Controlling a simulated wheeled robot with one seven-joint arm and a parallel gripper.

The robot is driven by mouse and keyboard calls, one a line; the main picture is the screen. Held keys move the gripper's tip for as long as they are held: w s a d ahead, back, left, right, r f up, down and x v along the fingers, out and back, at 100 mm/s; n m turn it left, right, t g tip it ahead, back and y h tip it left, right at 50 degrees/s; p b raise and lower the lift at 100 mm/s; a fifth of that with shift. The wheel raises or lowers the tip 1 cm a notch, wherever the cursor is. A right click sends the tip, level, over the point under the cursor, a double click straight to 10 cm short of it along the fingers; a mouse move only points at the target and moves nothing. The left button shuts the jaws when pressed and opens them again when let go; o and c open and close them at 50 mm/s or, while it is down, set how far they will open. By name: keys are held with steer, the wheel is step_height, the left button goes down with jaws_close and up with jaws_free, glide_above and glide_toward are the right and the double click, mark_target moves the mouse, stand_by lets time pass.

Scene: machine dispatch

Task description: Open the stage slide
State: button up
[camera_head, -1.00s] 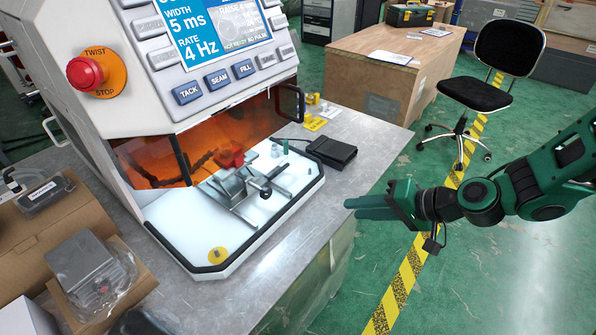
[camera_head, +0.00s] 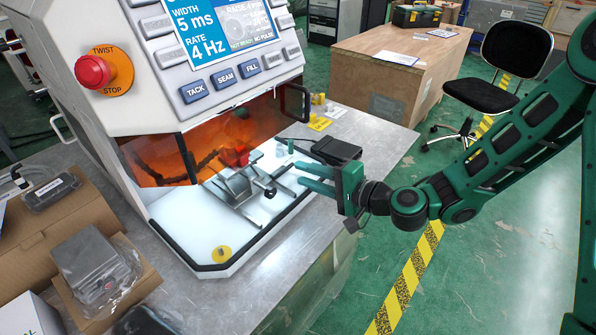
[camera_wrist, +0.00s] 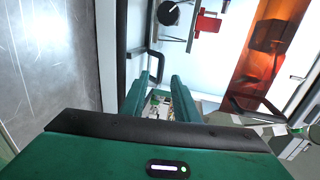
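The stage slide (camera_head: 233,200) is a grey metal fixture with rails and a dark round knob (camera_head: 270,192), on the white floor of the welding machine's chamber. A red part (camera_head: 236,156) is at its back. The slide and knob also show at the top of the wrist view, the knob (camera_wrist: 168,13) near the top edge. My gripper (camera_head: 312,174) is at the chamber's right front edge, to the right of the knob and apart from it. Its green fingers are spread with a gap between them and nothing held. In the wrist view the fingers (camera_wrist: 154,97) point toward the chamber.
The machine's orange window (camera_head: 160,160) and black handle (camera_head: 294,102) stand above the chamber. A black box (camera_head: 336,150) lies behind my gripper on the metal bench. A yellow disc (camera_head: 221,254) lies at the chamber's front.

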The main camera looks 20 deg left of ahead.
steer(key=shift+x, duration=2)
